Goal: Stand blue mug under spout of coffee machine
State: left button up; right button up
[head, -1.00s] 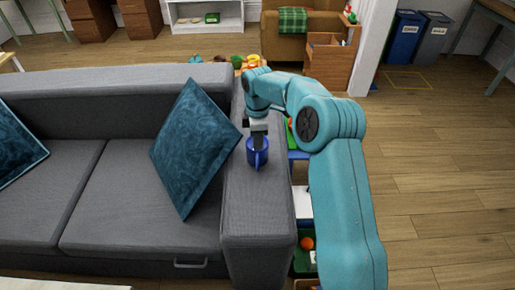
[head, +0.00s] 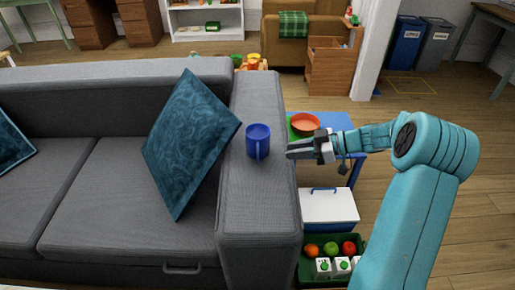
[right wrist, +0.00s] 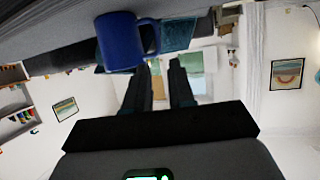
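The blue mug (head: 258,146) stands upright on the grey sofa armrest, its handle facing the viewer. My right gripper (head: 289,153) comes from the right at the armrest's right edge, pointing left at the mug, with a gap between them. In the right wrist view the fingers (right wrist: 162,62) are apart with nothing between them, and the mug (right wrist: 121,42) is up and left of the fingertips. The coffee machine and its spout are not in view. My left gripper is not in view.
A dark teal cushion (head: 190,145) leans left of the armrest (head: 258,205). Right of it are a blue table with an orange bowl (head: 304,124), a white-lidded blue box (head: 328,207) and a green crate (head: 310,281) of fruit and cartons.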

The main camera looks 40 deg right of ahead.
aim_at(258, 163)
jog(key=x, duration=1.2)
jog(key=shift+w+f, duration=0.25)
grip_shut()
